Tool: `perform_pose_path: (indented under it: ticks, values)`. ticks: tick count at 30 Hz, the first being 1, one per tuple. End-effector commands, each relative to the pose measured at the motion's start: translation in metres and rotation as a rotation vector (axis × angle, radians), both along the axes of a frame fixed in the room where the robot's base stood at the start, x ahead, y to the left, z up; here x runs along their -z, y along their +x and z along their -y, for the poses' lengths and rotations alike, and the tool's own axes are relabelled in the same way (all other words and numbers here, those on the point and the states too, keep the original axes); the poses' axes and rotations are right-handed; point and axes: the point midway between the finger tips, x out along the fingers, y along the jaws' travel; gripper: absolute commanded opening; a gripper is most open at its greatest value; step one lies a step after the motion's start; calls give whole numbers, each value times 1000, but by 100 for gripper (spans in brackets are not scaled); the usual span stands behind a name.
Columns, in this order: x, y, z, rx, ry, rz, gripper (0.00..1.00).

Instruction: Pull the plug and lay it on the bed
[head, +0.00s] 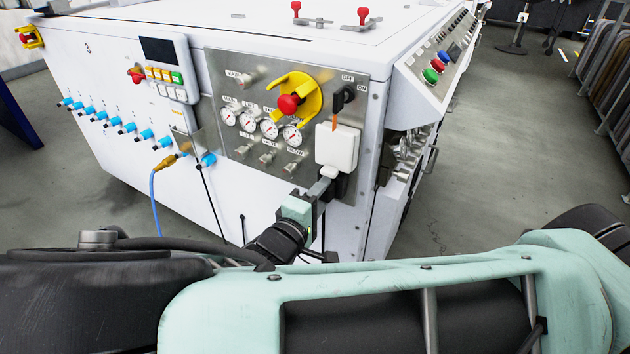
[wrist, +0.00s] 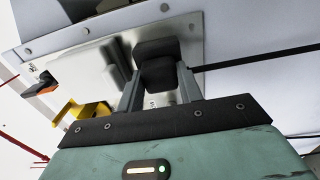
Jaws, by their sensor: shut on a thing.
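The black plug (head: 340,184) is at the lower edge of the white socket box (head: 337,147) on the machine's steel front panel. In the wrist view the plug (wrist: 158,68) is a dark block between the two grey fingers. My gripper (head: 322,188) is shut on it, reaching up from below left; the fingers also show in the wrist view (wrist: 160,84). The plug meets or nearly meets the box; how deep it sits is hidden. The machine's flat white top (head: 200,18), seemingly the bed, lies above and behind the panel.
Pressure gauges (head: 269,128) and a red knob on a yellow plate (head: 290,103) are left of the box. A black rotary switch (head: 343,97) is just above it. Blue fittings (head: 128,127) line the left side. Two red-handled clamps (head: 362,18) stand on the top.

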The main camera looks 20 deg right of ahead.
Motion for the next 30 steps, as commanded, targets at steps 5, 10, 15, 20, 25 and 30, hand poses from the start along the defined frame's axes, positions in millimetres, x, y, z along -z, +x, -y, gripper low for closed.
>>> perform_pose_path:
  ticks: [5, 10, 15, 20, 25, 30]
  values:
    - [-1, -3, -5, -2, 0, 0, 0]
    - [-1, -7, -11, -1, 0, 0, 0]
    - [-1, -11, -16, -1, 0, 0, 0]
    - [-1, -15, -21, -2, 0, 0, 0]
    - [-1, -18, -26, -2, -1, 1, 0]
    - [-1, -22, -31, -1, -1, -1, 0]
